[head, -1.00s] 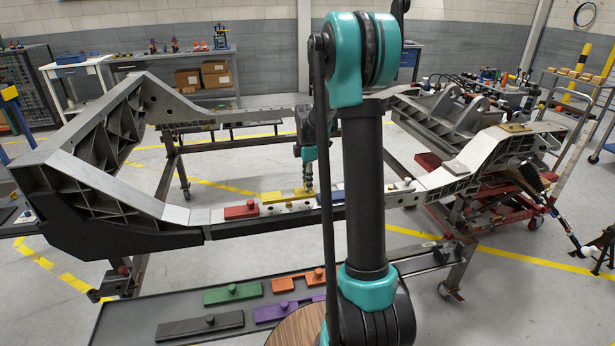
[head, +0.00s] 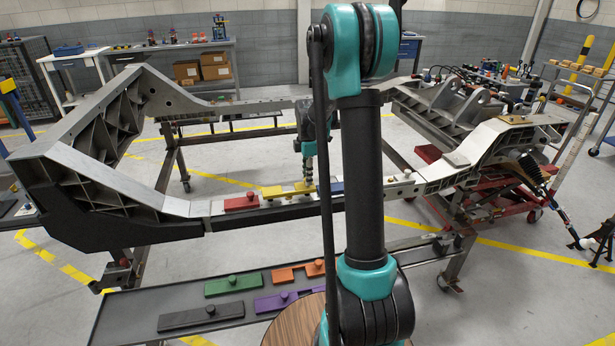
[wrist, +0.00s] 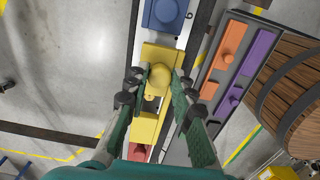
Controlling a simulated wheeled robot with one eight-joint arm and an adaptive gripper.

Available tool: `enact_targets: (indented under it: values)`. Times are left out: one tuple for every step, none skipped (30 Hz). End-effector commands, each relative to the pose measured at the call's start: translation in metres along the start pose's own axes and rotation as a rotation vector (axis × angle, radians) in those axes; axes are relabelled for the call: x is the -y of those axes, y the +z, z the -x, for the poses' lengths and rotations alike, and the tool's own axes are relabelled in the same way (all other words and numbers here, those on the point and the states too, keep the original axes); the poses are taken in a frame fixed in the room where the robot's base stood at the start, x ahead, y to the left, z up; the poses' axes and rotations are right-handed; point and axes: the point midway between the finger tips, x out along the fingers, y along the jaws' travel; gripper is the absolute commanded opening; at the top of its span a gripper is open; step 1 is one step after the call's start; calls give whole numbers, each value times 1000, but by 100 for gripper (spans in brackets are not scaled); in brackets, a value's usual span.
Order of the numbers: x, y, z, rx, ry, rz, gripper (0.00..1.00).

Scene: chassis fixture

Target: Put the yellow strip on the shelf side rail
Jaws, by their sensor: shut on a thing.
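The yellow strip (head: 271,192) lies along the rail (head: 390,192) of the chassis frame, between a red strip (head: 241,203) and a blue strip (head: 337,187). My gripper (head: 308,182) is above its end nearer the blue strip. In the wrist view my gripper (wrist: 158,82) is shut on the round knob of the yellow strip (wrist: 161,52), one finger on each side. The strip looks in line with the rail, and a pale patch shows in its notch. Whether it rests fully flat is hard to tell. My arm hides part of the rail beyond the blue strip.
A dark tray (head: 135,302) in front of the rail holds a green strip (head: 233,286), an orange strip (head: 290,274), a purple strip (head: 280,301) and a black strip (head: 200,317). A wooden round top (head: 292,325) stands beside it. The floor inside the frame is open.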

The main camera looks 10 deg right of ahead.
Motion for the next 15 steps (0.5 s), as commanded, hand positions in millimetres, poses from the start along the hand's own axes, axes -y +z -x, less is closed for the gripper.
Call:
enact_targets:
  values:
    - [0,0,0,0,0,0,0]
    - [0,0,0,0,0,0,0]
    - [0,0,0,0,0,0,0]
    - [0,0,0,0,0,0,0]
    - [0,0,0,0,0,0,0]
    - [0,0,0,0,0,0,0]
    - [0,0,0,0,0,0,0]
    - [0,0,0,0,0,0,0]
    - [0,0,-1,0,0,0,0]
    - [0,0,-1,0,0,0,0]
    - [0,0,-2,0,0,0,0]
    - [0,0,-3,0,0,0,0]
    - [0,0,-4,0,0,0,0]
    - [0,0,-5,0,0,0,0]
    - [0,0,-6,0,0,0,0]
